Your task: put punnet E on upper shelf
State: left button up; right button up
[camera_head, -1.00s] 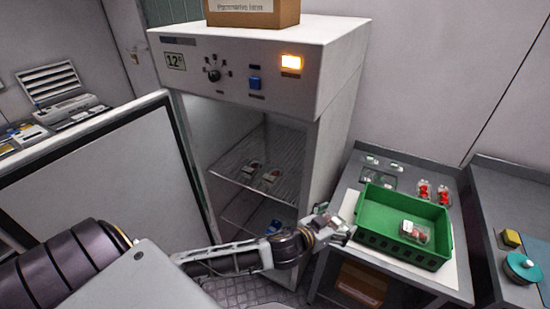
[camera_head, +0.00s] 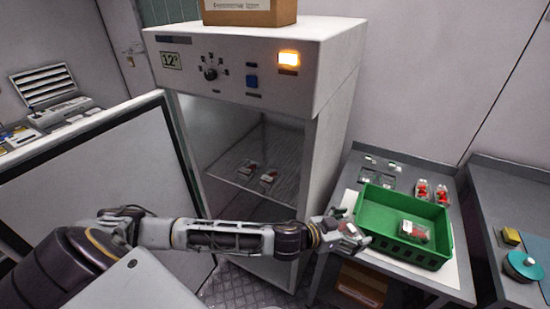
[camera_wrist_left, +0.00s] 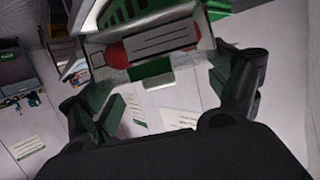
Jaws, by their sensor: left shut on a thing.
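My left gripper (camera_head: 347,236) is at the left edge of the green crate (camera_head: 375,244). It is shut on a clear punnet (camera_wrist_left: 152,47) with red contents, seen between the fingers in the left wrist view; no letter on it can be read. The cabinet (camera_head: 336,120) stands open to the left of the crate. My forearm crosses in front of the cabinet's lower part and hides the lower shelf. My right gripper is not in view.
The open cabinet door (camera_head: 90,190) stands to the left. Another punnet (camera_head: 414,231) lies in the crate. Two red-filled punnets and several clear ones stand behind the crate on the grey table (camera_head: 430,165).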

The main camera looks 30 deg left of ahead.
pick_arm(q)
jog(key=shift+s+d+m+g+h, duration=0.2)
jog(key=shift+d+m+g+h, duration=0.25)
jog(key=shift+m+g+h, duration=0.2)
jog(key=shift+m+h, duration=0.25)
jog(key=shift+m, duration=0.1)
